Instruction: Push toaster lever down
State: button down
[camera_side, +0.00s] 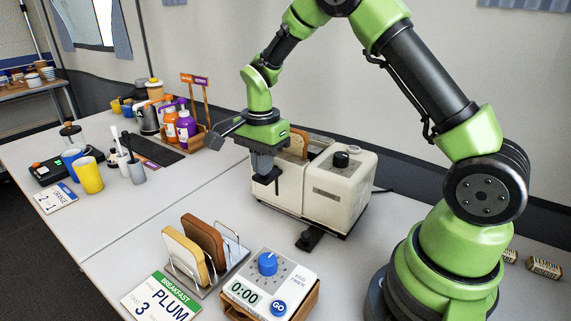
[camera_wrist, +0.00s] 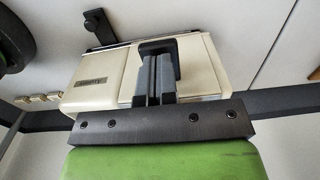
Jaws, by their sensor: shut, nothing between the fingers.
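The cream toaster (camera_side: 335,190) stands on the counter, with a brown slice (camera_side: 298,141) showing at its top and a black knob (camera_side: 341,159) on top. My gripper (camera_side: 266,175) points down at the toaster's left end, its grey fingers together and empty. A black bracket-like piece, likely the lever (camera_side: 265,181), is at the fingertips; I cannot tell whether they touch it. In the wrist view, the fingers (camera_wrist: 155,80) lie over the toaster (camera_wrist: 98,82), and the black piece (camera_wrist: 160,47) curves around their far end.
A rack (camera_side: 212,275) with two slices, a blue-knobbed timer (camera_side: 270,280) and a PLUM card (camera_side: 158,300) stand in front. A black flat piece (camera_side: 310,238) sits by the toaster's base. Cups (camera_side: 90,175) and bottles (camera_side: 185,125) are at left.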

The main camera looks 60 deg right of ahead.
aim_at(264, 184)
notch_tip(264, 184, down, 5)
jog(key=shift+f, duration=0.15)
dwell(0.6)
jog(key=shift+r, duration=5.1)
